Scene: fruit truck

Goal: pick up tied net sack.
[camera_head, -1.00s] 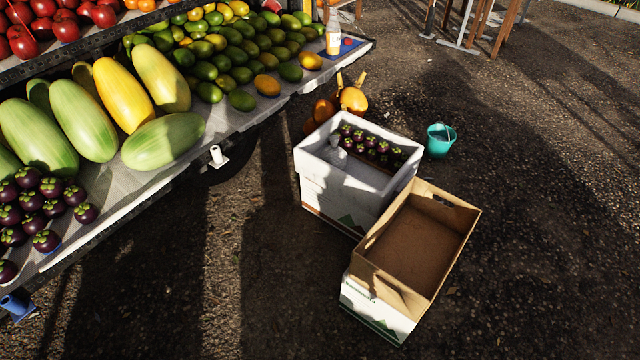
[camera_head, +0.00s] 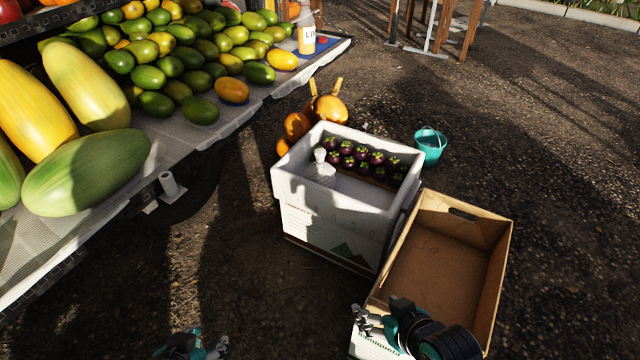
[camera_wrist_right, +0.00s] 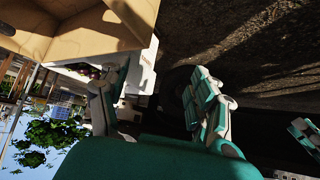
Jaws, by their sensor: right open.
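A pale, see-through bundle with a narrow knotted top, which looks like the tied net sack (camera_head: 322,168), is inside the white box (camera_head: 330,219), at its left end. My right gripper (camera_head: 363,320) is over the near left corner of the brown carton, apart from the sack. In the right wrist view its fingers (camera_wrist_right: 155,100) are spread with nothing between them. My left gripper (camera_head: 205,346) is at the bottom edge, left of the boxes and low in the picture; it is partly cut off and its opening is unclear.
Several mangosteens (camera_head: 362,155) lie along the far side of the white box. An empty brown carton (camera_head: 437,270) stands against its right side. A teal bucket (camera_head: 430,148) and orange fruit (camera_head: 298,125) are behind. The fruit stall (camera_head: 160,187) borders the left; open asphalt lies right.

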